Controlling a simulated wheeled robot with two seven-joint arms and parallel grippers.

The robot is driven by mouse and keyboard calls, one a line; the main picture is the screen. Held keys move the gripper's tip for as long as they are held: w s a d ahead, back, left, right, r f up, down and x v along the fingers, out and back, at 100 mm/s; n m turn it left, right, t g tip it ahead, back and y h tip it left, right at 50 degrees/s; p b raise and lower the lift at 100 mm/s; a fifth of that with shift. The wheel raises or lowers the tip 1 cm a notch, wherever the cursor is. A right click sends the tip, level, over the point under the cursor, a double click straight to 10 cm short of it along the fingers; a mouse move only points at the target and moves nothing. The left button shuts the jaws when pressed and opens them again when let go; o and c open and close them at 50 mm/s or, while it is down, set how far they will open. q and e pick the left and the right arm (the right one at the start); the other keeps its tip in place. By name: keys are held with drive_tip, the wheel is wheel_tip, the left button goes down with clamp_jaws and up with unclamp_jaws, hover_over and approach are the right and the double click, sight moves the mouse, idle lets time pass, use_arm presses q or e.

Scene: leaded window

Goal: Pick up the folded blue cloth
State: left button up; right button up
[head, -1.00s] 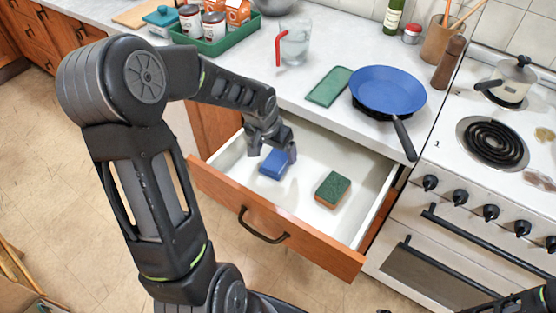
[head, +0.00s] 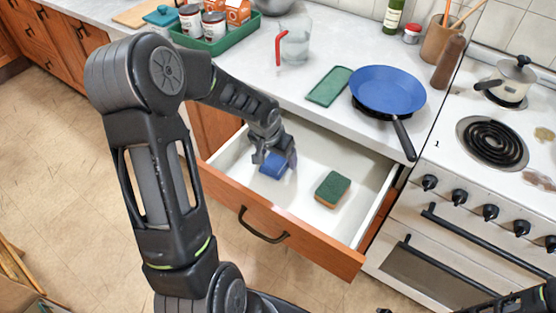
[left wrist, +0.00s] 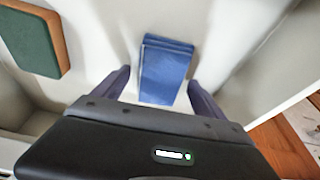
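The folded blue cloth (head: 274,165) lies in the open drawer (head: 238,186), toward its left side. My left gripper (head: 274,160) is down in the drawer at the cloth and partly covers it in the head view. In the left wrist view the cloth (left wrist: 165,70) lies between the two spread fingers (left wrist: 156,88), with gaps on both sides at the near end. The left gripper is open. I cannot tell how far the fingertips are above the drawer floor. Of my right arm only a dark part shows at the lower right corner of the head view; its gripper is not seen.
A green and brown sponge (head: 332,189) lies in the drawer to the right of the cloth and also shows in the left wrist view (left wrist: 32,38). The drawer walls stand close around. A blue pan (head: 388,90) rests on the counter, its handle over the edge.

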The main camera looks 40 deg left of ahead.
sight(277, 158)
use_arm(q)
drive_tip(key=c, duration=1.3)
drive_tip(key=shift+o, duration=0.2)
wheel_tip(277, 158, up, 10)
idle(0.3)
